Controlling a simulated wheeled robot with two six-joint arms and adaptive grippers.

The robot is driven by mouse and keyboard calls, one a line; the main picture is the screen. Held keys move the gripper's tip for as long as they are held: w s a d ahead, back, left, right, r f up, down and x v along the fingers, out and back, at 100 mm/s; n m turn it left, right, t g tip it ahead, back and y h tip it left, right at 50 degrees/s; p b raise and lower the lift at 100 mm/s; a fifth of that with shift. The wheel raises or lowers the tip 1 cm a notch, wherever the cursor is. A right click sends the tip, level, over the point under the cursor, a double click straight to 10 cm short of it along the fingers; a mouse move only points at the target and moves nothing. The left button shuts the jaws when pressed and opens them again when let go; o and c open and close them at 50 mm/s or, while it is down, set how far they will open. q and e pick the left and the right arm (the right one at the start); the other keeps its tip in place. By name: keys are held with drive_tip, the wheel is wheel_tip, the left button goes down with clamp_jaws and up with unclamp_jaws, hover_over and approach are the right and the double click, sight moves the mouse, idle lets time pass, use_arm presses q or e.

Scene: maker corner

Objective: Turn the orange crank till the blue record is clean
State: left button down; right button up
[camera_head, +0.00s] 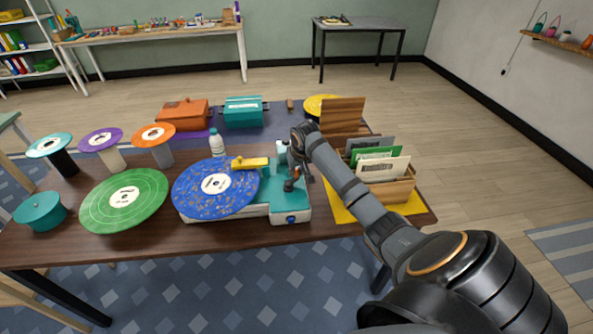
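The blue record (205,197) lies flat on the white and teal cleaning machine (291,206), with a pale label at its middle. Small light specks show on its blue surface. A yellow arm (250,163) reaches over the record's far right edge. The orange crank (289,185) is at the machine's right side, small and partly hidden. My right gripper (295,176) is at the crank, pointing down beside the teal post. Its fingers are too small and dark to tell whether they are shut on the crank. My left gripper is not in view.
A green record (123,200) and a teal round box (40,211) are to the left. Records on stands (101,140) stand behind them. A bottle (216,143) is behind the machine. A wooden record crate (386,188) stands to the right, close to my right arm.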

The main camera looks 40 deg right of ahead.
clamp_jaws()
